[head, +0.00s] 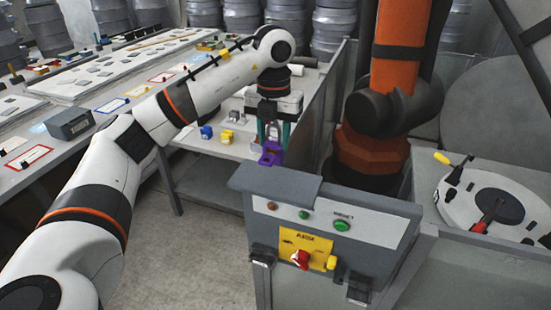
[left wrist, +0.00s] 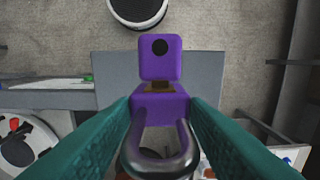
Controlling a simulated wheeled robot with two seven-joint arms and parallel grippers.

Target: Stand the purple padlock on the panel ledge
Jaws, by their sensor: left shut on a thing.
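The purple padlock (head: 271,154) hangs from my left gripper (head: 273,134), whose teal fingers are shut on it. It is in the air behind the grey control panel, apart from it. In the left wrist view the padlock (left wrist: 160,105) is between the fingers, its metal shackle toward the camera and a dark round spot on its purple far part. The panel ledge (head: 275,183) is the flat grey top of the panel box; a grey surface (left wrist: 112,68) shows beyond the padlock in the wrist view. My right gripper is not in view.
A blue padlock (head: 206,132) and a yellow padlock (head: 228,136) sit on the low table behind. The panel front has buttons, a yellow plate (head: 305,249) and a red knob. An orange robot arm (head: 400,50) stands behind the panel on the right. A grey mesh fence (head: 318,115) is near the padlock.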

